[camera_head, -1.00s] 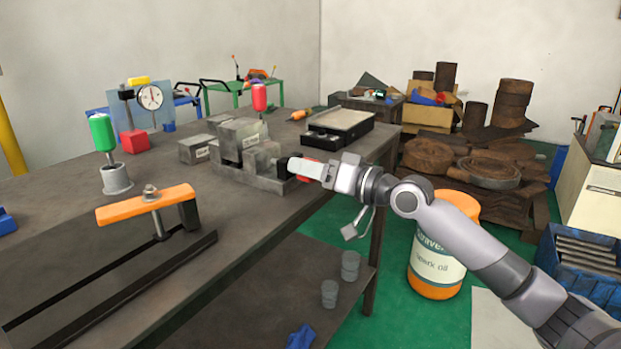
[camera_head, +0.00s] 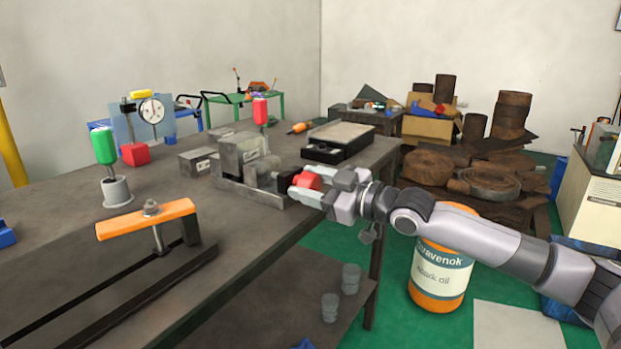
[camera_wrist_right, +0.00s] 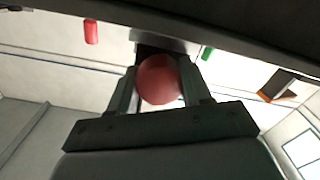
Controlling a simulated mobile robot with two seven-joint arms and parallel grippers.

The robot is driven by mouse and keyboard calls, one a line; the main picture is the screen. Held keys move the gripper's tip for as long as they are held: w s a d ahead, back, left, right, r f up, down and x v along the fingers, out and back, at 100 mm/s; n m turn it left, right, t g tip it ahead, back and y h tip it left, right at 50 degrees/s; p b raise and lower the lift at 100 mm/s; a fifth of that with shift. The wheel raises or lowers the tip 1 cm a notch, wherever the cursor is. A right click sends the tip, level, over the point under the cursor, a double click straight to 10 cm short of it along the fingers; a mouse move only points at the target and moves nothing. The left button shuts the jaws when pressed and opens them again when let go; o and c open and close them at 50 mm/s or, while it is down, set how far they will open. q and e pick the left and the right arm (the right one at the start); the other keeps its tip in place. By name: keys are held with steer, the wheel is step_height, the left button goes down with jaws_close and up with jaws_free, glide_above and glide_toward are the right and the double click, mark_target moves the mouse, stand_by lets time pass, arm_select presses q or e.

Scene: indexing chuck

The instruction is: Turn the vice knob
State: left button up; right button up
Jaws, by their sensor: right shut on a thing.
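The grey metal vice (camera_head: 240,160) stands on the dark workbench near its right edge. Its red round knob (camera_head: 308,181) faces the right side of the bench. My right gripper (camera_head: 306,184) reaches in from the right, with its two fingers on either side of the knob, shut on it. In the right wrist view the red knob (camera_wrist_right: 158,80) sits between the two fingers, with the dark gripper body below. The vice behind the knob is partly hidden there. My left gripper is not in view.
An orange oil drum (camera_head: 440,268) stands on the floor beneath my right arm.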

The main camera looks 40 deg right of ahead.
steer(key=shift+r+n+p, duration=0.25)
steer(key=shift+n+p, duration=0.05)
steer(key=shift+n, duration=0.2)
steer(key=shift+n+p, duration=0.3)
steer(key=shift+n, duration=0.1)
steer(key=n+p, duration=0.1)
steer(key=n, duration=0.1)
steer(key=shift+f+n+p, duration=0.1)
steer(key=shift+n+p, duration=0.2)
steer(key=shift+n, duration=0.1)
steer(key=n+p, duration=0.1)
steer(key=n, duration=0.3)
steer(key=shift+a+f+n+p, duration=0.1)
steer(key=shift+n+p, duration=0.2)
steer(key=shift+p, duration=0.05)
steer(key=n, duration=0.4)
steer(key=shift+f+n+p, duration=0.1)
steer(key=shift+n+p, duration=0.2)
steer(key=shift+p, duration=0.1)
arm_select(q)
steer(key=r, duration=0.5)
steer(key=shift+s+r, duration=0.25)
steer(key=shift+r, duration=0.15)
arm_select(e)
steer(key=n, duration=0.4)
steer(key=shift+f+n, duration=0.15)
steer(key=shift+n, duration=0.25)
steer(key=shift+n, duration=0.3)
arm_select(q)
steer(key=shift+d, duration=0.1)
